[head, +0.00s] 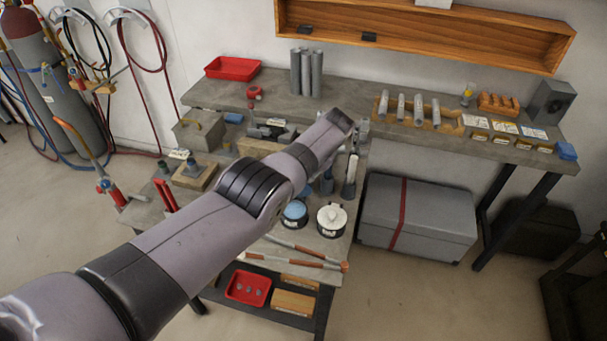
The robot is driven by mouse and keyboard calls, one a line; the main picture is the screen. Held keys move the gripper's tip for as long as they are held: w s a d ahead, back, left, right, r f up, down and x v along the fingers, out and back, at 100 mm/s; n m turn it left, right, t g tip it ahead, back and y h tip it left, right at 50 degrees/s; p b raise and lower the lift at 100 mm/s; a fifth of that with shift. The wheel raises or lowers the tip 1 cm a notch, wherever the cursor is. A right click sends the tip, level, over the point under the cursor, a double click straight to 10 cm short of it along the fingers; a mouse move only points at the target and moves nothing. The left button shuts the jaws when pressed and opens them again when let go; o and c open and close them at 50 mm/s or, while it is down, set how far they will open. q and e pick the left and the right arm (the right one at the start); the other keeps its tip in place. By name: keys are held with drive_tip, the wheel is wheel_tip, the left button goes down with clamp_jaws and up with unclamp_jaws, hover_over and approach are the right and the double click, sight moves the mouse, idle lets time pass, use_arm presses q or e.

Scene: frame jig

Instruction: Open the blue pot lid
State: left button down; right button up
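The blue-lidded pot (294,213) stands on the front part of the workbench, partly behind my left arm. Its blue lid is on top of it. A similar pot with a white lid (331,216) stands just to its right. My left arm crosses the picture from the lower left, and its wrist ends above the bench. My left gripper (359,132) is at that far end, beyond and to the right of the blue pot and apart from it. Its fingers are mostly hidden by the wrist, so I cannot see whether they are open. My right gripper is not in view.
Striped rods (305,255) lie at the bench's front. A red tray (247,287) sits on the lower shelf. Grey tubes (307,72) stand at the back. A grey chest (420,222) is on the floor to the right. Gas cylinders stand at the left.

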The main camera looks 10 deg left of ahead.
use_arm(q)
drive_tip(key=shift+f, duration=0.15)
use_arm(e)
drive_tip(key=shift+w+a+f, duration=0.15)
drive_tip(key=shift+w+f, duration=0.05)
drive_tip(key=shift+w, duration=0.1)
use_arm(q)
drive_tip(key=c, duration=1.6)
unclamp_jaws()
drive_tip(key=shift+w, duration=0.1)
drive_tip(key=shift+o, duration=0.6)
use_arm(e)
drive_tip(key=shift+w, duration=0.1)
use_arm(q)
drive_tip(key=shift+d+r, duration=0.1)
drive_tip(key=shift+r, duration=0.15)
drive_tip(key=v, duration=1.1)
drive_tip(key=shift+r, duration=0.3)
drive_tip(key=shift+w, duration=0.1)
